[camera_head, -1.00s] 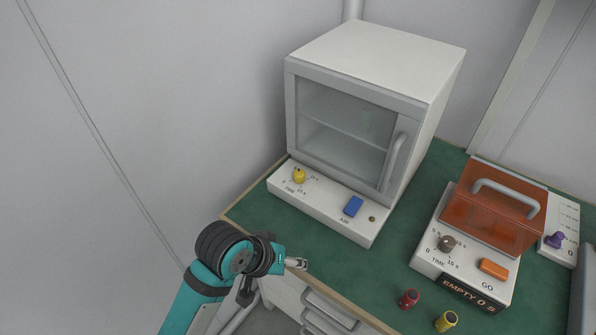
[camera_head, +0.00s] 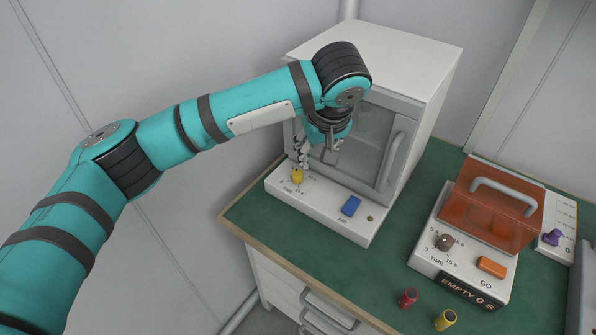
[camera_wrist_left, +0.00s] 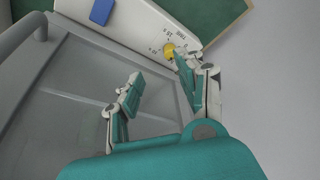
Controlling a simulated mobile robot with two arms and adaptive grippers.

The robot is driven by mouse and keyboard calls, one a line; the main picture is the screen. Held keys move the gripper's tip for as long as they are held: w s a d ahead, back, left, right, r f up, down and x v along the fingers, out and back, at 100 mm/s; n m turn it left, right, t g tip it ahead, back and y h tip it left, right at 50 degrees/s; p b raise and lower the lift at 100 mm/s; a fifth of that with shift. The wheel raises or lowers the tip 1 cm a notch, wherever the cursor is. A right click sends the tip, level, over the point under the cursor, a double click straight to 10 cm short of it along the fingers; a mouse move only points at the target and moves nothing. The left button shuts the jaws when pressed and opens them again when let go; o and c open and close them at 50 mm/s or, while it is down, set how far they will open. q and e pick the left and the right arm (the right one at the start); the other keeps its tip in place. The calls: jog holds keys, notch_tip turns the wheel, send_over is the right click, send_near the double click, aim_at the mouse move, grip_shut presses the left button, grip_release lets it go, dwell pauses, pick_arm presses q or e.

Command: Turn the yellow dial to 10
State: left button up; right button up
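The yellow dial (camera_head: 297,176) sits at the left end of the white front panel (camera_head: 322,212) of the cabinet, above the word TIME. It also shows in the left wrist view (camera_wrist_left: 169,50), just past one fingertip. My left gripper (camera_head: 318,155) hangs in front of the cabinet door, with one finger close to the dial. In the left wrist view its fingers (camera_wrist_left: 158,68) are spread apart with nothing between them. I cannot tell whether the near finger touches the dial. My right gripper is not in view.
A blue button (camera_head: 351,205) is on the same panel, right of the dial. The cabinet door (camera_head: 372,140) is shut. An orange-lidded device (camera_head: 490,205) stands to the right. A red cylinder (camera_head: 408,298) and a yellow cylinder (camera_head: 445,320) stand at the front of the green tabletop (camera_head: 300,245).

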pick_arm(q)
jog(key=w+a+r+n, duration=0.1)
jog(key=r, duration=0.1)
send_near(297, 174)
jog(key=shift+y, duration=0.3)
jog(key=x, duration=0.9)
jog(key=shift+w+d+f+p, duration=0.1)
jog(key=shift+d+f+p, duration=0.1)
jog(key=shift+d+p, duration=0.15)
